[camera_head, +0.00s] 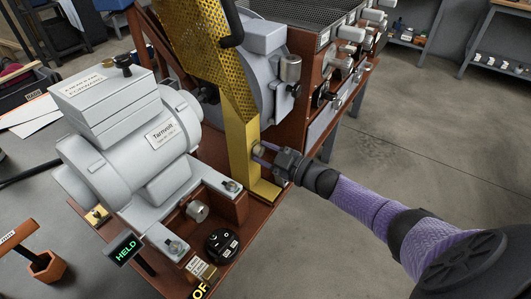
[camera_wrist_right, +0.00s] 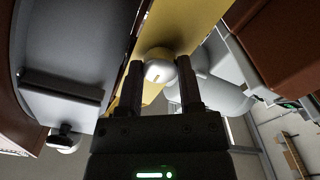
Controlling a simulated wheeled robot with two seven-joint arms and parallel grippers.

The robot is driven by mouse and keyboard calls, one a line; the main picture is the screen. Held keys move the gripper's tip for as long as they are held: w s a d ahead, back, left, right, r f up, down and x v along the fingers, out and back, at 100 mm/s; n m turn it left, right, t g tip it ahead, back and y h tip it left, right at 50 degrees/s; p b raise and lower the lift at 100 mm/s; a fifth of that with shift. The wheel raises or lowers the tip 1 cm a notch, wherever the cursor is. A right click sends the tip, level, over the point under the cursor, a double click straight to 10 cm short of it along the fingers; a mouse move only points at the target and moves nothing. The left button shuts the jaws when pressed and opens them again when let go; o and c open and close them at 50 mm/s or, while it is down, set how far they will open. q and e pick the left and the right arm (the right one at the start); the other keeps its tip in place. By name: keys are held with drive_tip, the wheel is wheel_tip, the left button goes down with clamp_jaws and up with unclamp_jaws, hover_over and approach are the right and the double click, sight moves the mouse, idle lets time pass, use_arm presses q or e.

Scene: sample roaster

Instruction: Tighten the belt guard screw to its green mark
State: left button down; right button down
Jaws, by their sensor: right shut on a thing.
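The belt guard (camera_head: 242,125) is a yellow perforated cover with a solid yellow post and foot, standing beside the grey motor. My right gripper (camera_head: 262,151) reaches in from the right and meets the post low down. In the right wrist view, the pale, rounded screw head (camera_wrist_right: 158,70) sits against the yellow guard (camera_wrist_right: 185,30). My right gripper (camera_wrist_right: 161,88) has a finger on each side of it and is shut on it. A small brownish mark shows on the screw head. I cannot make out a green mark. My left gripper is not in view.
The grey motor (camera_head: 150,140) labelled "Tarnvolt" stands left of the guard. A small display (camera_head: 124,248) reads "HELD" in green. A black round dial (camera_head: 222,243) lies at the front. The roaster's red-brown frame (camera_head: 300,125) is behind. Open floor lies to the right.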

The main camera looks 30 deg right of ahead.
drive_tip(key=shift+c, duration=1.8)
unclamp_jaws()
drive_tip(key=shift+o, duration=0.5)
drive_tip(key=shift+s, duration=0.1)
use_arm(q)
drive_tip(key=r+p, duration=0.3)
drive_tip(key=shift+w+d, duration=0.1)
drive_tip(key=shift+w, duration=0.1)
use_arm(e)
drive_tip(key=v, duration=0.9)
drive_tip(key=shift+s+d, duration=0.2)
drive_tip(key=shift+s, duration=0.15)
